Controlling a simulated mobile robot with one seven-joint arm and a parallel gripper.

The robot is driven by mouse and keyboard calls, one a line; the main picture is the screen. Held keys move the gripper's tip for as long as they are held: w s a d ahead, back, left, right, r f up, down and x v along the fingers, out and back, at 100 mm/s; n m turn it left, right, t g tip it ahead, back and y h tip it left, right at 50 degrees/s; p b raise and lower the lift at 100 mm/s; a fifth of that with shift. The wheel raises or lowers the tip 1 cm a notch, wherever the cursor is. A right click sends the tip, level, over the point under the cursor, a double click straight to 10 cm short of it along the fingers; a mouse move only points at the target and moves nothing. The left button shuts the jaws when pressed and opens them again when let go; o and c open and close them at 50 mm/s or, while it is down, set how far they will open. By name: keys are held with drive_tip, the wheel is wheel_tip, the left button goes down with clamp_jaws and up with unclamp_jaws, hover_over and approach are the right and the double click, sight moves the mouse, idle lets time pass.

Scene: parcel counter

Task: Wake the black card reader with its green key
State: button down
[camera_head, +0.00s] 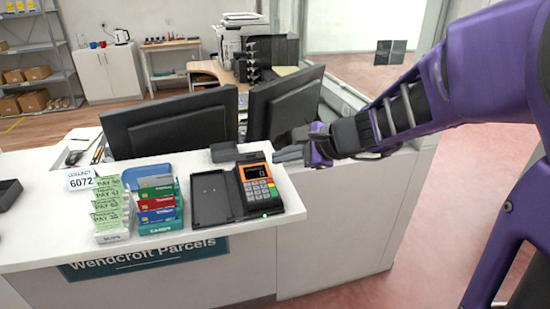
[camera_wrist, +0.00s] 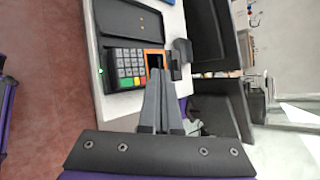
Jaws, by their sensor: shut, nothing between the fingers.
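The black card reader (camera_head: 258,190) lies on the white counter near its right end. It has an orange-framed screen with pale characters, grey keys and coloured keys along one side. In the wrist view the reader (camera_wrist: 122,62) shows its green key (camera_wrist: 127,83) close to the red and yellow ones. My gripper (camera_head: 280,153) is shut and empty, behind and right of the reader in the head view. In the wrist view my fingertips (camera_wrist: 157,72) overlap the screen end, off the green key. I cannot tell their height or whether they touch.
A black tray (camera_head: 211,198) adjoins the reader on its left. A small black block (camera_head: 237,153) stands behind it. Card holders (camera_head: 159,208), green tickets (camera_head: 110,207) and a number sign (camera_head: 95,178) stand farther left. Two monitors (camera_head: 172,125) rise behind the counter.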

drive_tip(key=shift+w+a+f+b, duration=0.1)
drive_tip(key=shift+w+f+b, duration=0.2)
drive_tip(key=shift+f+b, duration=1)
drive_tip(key=shift+w+a+f+b, duration=0.1)
drive_tip(key=shift+w+f+b, duration=0.2)
drive_tip(key=shift+f+b, duration=0.95)
drive_tip(key=shift+w+a+f+b, duration=0.1)
drive_tip(key=shift+w+f+b, duration=0.2)
drive_tip(key=shift+f+b, duration=1)
drive_tip(key=shift+f+p, duration=0.3)
drive_tip(key=shift+f, duration=0.15)
drive_tip(key=shift+w+f+b, duration=0.1)
drive_tip(key=shift+f+b, duration=0.2)
drive_tip(key=shift+b, duration=0.15)
drive_tip(key=shift+f, duration=0.25)
drive_tip(key=shift+r, duration=0.1)
drive_tip(key=shift+r+p, duration=0.35)
drive_tip(key=shift+r, duration=0.25)
drive_tip(key=shift+s+d+r+p, duration=0.1)
drive_tip(key=shift+s+r+p, duration=0.1)
drive_tip(key=shift+r+p, duration=0.5)
drive_tip(key=shift+s+d+r+p, duration=0.1)
drive_tip(key=shift+s+r+p, duration=0.15)
drive_tip(key=shift+r+p, duration=0.45)
drive_tip(key=shift+s+r+p, duration=0.2)
drive_tip(key=shift+r+p, duration=0.2)
drive_tip(key=shift+r, duration=0.6)
